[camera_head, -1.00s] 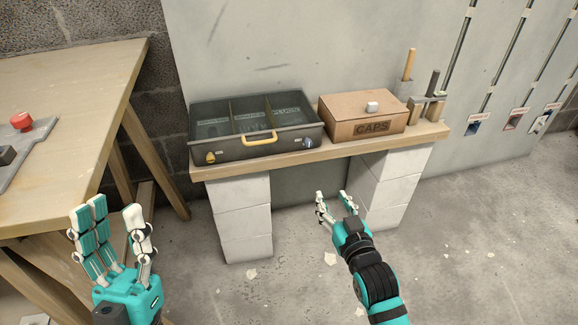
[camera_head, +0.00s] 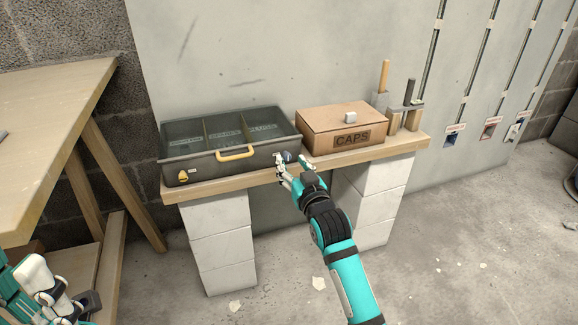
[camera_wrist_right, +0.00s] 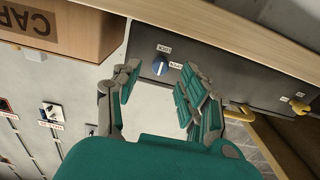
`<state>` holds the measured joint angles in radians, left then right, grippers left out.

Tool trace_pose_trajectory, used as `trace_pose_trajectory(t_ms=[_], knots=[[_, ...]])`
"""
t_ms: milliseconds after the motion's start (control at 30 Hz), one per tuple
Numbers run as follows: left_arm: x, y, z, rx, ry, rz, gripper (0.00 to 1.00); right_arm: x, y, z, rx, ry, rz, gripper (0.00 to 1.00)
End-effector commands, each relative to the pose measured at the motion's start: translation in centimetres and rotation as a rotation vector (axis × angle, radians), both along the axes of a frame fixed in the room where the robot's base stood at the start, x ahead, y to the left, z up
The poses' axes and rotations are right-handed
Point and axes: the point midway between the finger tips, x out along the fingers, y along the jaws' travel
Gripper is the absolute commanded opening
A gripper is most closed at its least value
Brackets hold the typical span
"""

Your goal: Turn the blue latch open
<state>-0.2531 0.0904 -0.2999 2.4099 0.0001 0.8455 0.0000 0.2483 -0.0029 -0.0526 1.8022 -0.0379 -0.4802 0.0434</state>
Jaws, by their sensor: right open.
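In the head view the latch (camera_head: 287,156) shows at the right end of the case (camera_head: 207,162), partly behind my fingers. My right gripper (camera_head: 289,168) is open and empty just in front of it. In the right wrist view the latch lies between and beyond the spread fingers (camera_wrist_right: 157,90), apart from them. A yellow latch (camera_head: 183,176) is at the case's left end. My left gripper (camera_head: 50,285) is partly visible at the lower left.
The case and a cardboard CAPS box (camera_head: 322,118) stand on a wooden shelf (camera_head: 220,186) on white blocks. A yellow handle (camera_head: 235,153) is on the case front. Wooden-handled tools (camera_head: 384,76) stand at the right.

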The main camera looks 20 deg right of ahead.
Motion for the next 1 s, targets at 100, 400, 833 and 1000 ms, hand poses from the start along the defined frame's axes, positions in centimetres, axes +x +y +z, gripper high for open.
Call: trace_pose_trajectory(t_ms=[100, 400, 833, 1000], knots=[[0.1, -0.1, 0.0, 0.002, -0.022, 0.001, 0.4, 1.6, 0.1, -0.2, 0.0, -0.001, 0.0, 0.43], [0.3, -0.1, 0.5, 0.004, -0.034, 0.002, 0.4, 2.8, 0.1, 0.0, 0.001, 0.0, 0.0, 0.43], [0.2, -0.1, 0.5, 0.003, -0.034, 0.002, 0.4, 2.7, 0.1, 0.0, 0.0, 0.0, 0.0, 0.06], [0.2, -0.1, 0.5, 0.003, -0.034, 0.001, 0.4, 2.7, 0.1, 0.0, 0.0, 0.0, 0.0, 0.0]])
